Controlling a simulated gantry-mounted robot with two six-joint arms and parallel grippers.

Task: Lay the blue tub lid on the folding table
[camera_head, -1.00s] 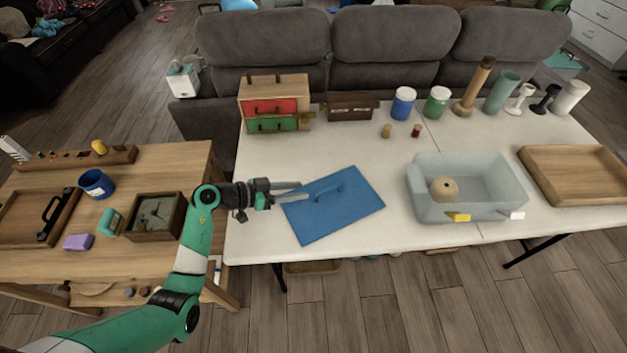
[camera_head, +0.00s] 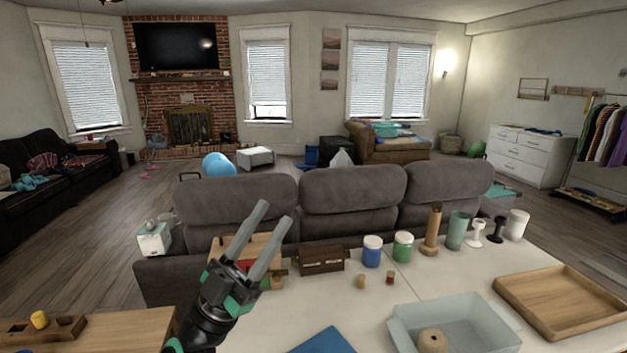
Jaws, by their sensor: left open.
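The blue tub lid (camera_head: 324,341) lies flat on the white folding table (camera_head: 385,306) at the bottom edge of the head view; only its far part shows, and its handle is out of frame. My left gripper (camera_head: 256,234) is raised above the table's left end, its two grey fingers apart and empty, pointing up and away. It is clear of the lid and hides part of the small drawer chest (camera_head: 232,246). The clear tub (camera_head: 470,318) stands open to the right of the lid with a round tan object (camera_head: 432,341) in it. My right gripper is not in view.
A brown box (camera_head: 321,259), a blue-labelled jar (camera_head: 372,251), a green-labelled jar (camera_head: 403,247) and several upright holders line the table's back edge. A wooden tray (camera_head: 560,301) lies at the right. A grey sofa (camera_head: 350,205) stands behind. Bare tabletop surrounds the lid's far side.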

